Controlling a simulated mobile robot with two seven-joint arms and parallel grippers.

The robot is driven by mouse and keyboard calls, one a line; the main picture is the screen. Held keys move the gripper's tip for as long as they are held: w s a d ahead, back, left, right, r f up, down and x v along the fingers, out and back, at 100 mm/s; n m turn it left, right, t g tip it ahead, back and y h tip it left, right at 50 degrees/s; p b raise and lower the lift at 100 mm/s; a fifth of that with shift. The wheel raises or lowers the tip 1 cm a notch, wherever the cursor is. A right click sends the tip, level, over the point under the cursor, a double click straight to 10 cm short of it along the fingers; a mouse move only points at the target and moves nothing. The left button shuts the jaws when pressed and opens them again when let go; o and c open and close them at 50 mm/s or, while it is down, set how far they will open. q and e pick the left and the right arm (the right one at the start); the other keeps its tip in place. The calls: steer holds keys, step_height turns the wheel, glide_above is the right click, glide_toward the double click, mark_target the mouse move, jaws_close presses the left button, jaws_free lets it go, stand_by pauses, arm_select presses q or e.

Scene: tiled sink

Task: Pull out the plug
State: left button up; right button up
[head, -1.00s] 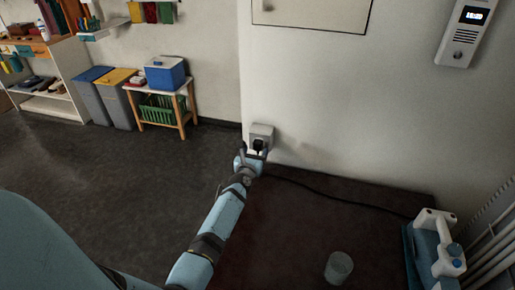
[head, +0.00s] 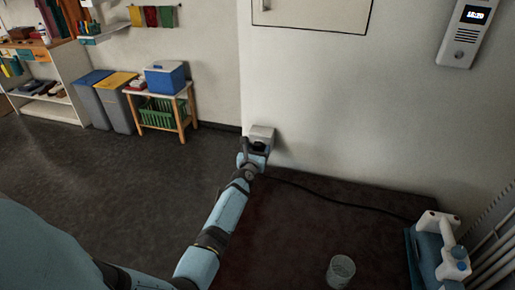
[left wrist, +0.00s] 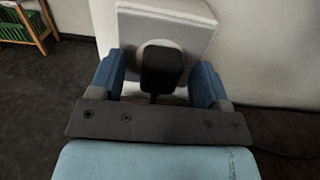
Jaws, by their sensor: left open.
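The black plug (left wrist: 161,69) sits in the round recess of the white wall socket (left wrist: 185,14), seen in the left wrist view. In the head view the socket (head: 262,133) is on the white wall, and the plug is mostly hidden behind my gripper. My left gripper (left wrist: 158,80) is open, with one blue finger on each side of the plug. A small gap seems to show between the plug and each finger. A black cord (head: 330,199) runs from the plug's area to the right. My right gripper is not in view.
A clear cup (head: 341,270) stands on the dark surface (head: 290,240) below the socket. A blue and white appliance (head: 440,252) is at the right. Bins (head: 105,100) and a small wooden table (head: 165,105) stand on the floor at the left.

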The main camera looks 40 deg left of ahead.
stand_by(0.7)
arm_select(q)
jaws_close()
steer(key=p+v, duration=0.1)
steer(key=v, duration=0.5)
stand_by(1.2)
